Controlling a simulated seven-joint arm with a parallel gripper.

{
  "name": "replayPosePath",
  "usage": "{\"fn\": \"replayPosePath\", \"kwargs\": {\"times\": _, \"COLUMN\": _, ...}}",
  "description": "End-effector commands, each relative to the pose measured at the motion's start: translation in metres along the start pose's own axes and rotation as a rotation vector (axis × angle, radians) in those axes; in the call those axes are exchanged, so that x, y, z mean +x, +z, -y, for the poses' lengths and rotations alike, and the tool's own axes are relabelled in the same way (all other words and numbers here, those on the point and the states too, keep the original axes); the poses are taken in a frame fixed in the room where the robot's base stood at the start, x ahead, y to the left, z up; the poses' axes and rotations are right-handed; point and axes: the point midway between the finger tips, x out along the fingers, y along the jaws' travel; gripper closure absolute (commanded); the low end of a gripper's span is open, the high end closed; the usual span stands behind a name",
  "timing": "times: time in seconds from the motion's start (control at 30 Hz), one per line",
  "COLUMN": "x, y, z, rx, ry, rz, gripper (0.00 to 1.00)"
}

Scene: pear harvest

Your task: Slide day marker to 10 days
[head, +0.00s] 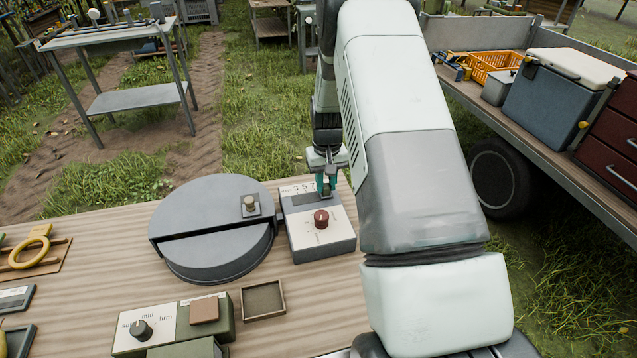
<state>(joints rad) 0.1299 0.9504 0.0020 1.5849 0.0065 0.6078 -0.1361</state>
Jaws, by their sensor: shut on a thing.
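The day scale is on a grey box with a white face (332,231) at the back edge of the wooden table. The numbers 3, 5 and 7 show along its strip (297,189); the numbers further right are hidden behind my gripper. My gripper (326,187) points down at this strip, just right of the 7, with its teal fingertips shut on the day marker. The marker itself is mostly hidden between the fingers, so its exact reading cannot be told. A red knob (321,218) sits on the face just in front of the fingers.
A round grey lidded drum (212,262) stands close to the box's left. In front are a small empty tray (263,300) and a green box with a firmness dial (141,329). My arm covers the table's right side.

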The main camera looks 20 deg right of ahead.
Motion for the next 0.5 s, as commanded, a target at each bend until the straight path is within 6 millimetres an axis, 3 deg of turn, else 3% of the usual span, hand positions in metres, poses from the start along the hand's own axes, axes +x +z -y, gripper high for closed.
{"fn": "replayPosePath", "kwargs": {"times": 0.13, "x": -0.0007, "y": 0.0004, "z": -0.0073, "rx": 0.003, "ry": 0.01, "rz": 0.0, "gripper": 1.0}}
{"fn": "replayPosePath", "kwargs": {"times": 0.17, "x": -0.0007, "y": 0.0004, "z": -0.0076, "rx": 0.003, "ry": 0.01, "rz": -0.001, "gripper": 0.72}}
{"fn": "replayPosePath", "kwargs": {"times": 0.3, "x": -0.0006, "y": 0.0003, "z": -0.007, "rx": 0.003, "ry": 0.01, "rz": -0.001, "gripper": 0.5}}
{"fn": "replayPosePath", "kwargs": {"times": 0.5, "x": -0.0004, "y": 0.0002, "z": -0.0051, "rx": 0.003, "ry": 0.007, "rz": -0.001, "gripper": 0.49}}
